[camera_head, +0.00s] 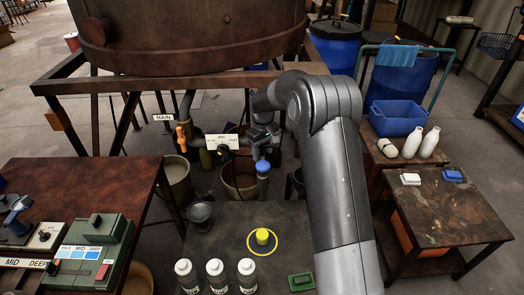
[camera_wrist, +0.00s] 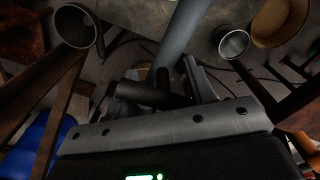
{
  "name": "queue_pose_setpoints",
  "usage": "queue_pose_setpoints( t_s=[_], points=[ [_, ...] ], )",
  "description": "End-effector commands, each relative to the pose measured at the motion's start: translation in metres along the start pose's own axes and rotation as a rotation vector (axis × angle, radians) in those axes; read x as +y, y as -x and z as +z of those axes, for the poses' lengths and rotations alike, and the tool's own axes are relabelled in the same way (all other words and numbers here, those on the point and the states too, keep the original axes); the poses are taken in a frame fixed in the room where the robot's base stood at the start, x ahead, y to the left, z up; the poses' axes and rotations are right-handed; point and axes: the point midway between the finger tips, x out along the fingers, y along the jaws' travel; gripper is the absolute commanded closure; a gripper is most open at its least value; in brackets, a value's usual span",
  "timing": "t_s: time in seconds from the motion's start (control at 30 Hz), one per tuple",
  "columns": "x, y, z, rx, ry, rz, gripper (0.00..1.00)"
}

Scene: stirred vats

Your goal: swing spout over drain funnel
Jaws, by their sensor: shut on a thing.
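My gripper (camera_head: 262,143) is low under the big vat, partly hidden by my arm. In the wrist view its dark fingers (camera_wrist: 172,90) are closed at the base of a grey-blue tube (camera_wrist: 181,42), which looks like the spout. In the head view a blue-capped grey post (camera_head: 262,180) stands just below the gripper; I cannot tell whether it is the same part. A dark grey funnel-like cup (camera_head: 200,213) is at the table's back left, apart from the gripper. The wrist view shows two round grey openings, one at upper left (camera_wrist: 75,26) and one at upper right (camera_wrist: 233,43).
The vat (camera_head: 190,35) on its rusty frame is above and behind. A gauge plate (camera_head: 221,142) and an orange-handled valve (camera_head: 181,138) are left of the gripper. Buckets (camera_head: 240,190) stand below.

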Motion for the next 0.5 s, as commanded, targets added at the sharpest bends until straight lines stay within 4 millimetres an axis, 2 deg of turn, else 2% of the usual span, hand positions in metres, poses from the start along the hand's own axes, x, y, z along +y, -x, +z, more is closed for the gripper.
queue_pose_setpoints(
  t_s=[0.03, 0.27, 0.5],
  points=[
    [0.008, 0.0, 0.004, -0.003, -0.005, 0.006, 0.91],
    [0.015, 0.0, 0.008, -0.005, 0.064, 0.008, 0.91],
    [0.031, 0.0, 0.016, -0.007, 0.235, 0.009, 0.91]
  ],
)
